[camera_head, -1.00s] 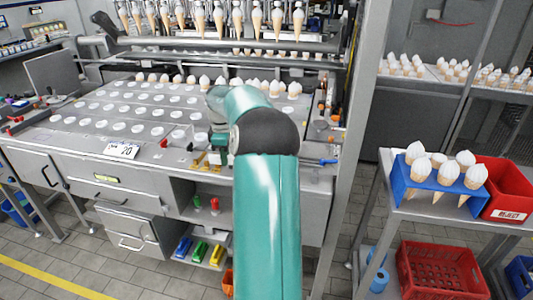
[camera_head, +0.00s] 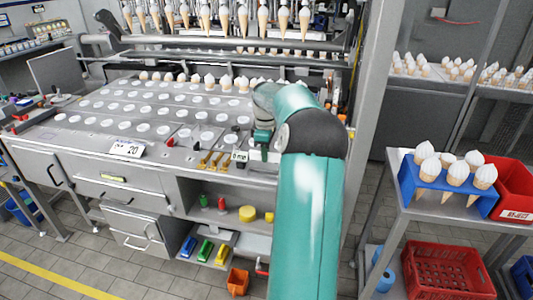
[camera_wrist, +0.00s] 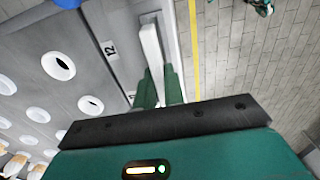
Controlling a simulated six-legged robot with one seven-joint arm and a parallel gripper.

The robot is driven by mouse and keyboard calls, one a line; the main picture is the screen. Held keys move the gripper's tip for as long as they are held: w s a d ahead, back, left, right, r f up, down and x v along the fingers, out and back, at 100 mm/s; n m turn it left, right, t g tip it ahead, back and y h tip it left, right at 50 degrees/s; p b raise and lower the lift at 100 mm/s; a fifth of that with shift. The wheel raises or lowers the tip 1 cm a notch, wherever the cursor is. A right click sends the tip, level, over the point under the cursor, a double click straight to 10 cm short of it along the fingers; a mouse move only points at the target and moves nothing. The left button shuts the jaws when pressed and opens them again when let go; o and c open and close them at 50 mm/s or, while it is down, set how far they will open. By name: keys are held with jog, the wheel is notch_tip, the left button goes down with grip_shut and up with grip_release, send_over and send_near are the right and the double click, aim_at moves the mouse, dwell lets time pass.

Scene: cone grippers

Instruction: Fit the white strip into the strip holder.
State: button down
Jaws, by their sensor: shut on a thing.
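In the wrist view, my gripper (camera_wrist: 159,82) has its two green fingers closed on a long white strip (camera_wrist: 151,45). The strip extends past the fingertips, beside the edge of the grey worktop and a grey rail (camera_wrist: 171,28). I cannot tell whether this rail is the strip holder, or whether the strip touches it. In the head view, my gripper is at the front edge of the worktop, right of the yellow clamps, with its fingertips mostly hidden by my arm. The strip cannot be made out there.
The worktop (camera_head: 75,137) has rows of white-rimmed holes. Yellow clamps (camera_head: 212,160) and a small white label (camera_head: 239,156) stand left of my gripper. A "20" plate (camera_head: 127,149) is farther left. A blue cone rack (camera_head: 410,180) and red reject bin (camera_head: 515,180) are right.

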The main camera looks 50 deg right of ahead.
jog(key=shift+w, duration=0.1)
jog(key=shift+f, duration=2.2)
jog(key=shift+f, duration=0.5)
dwell(1.1)
jog(key=shift+r, duration=0.1)
jog(key=shift+r, duration=0.35)
jog(key=shift+f, duration=0.25)
dwell(2.8)
jog(key=shift+r, duration=0.25)
dwell(0.4)
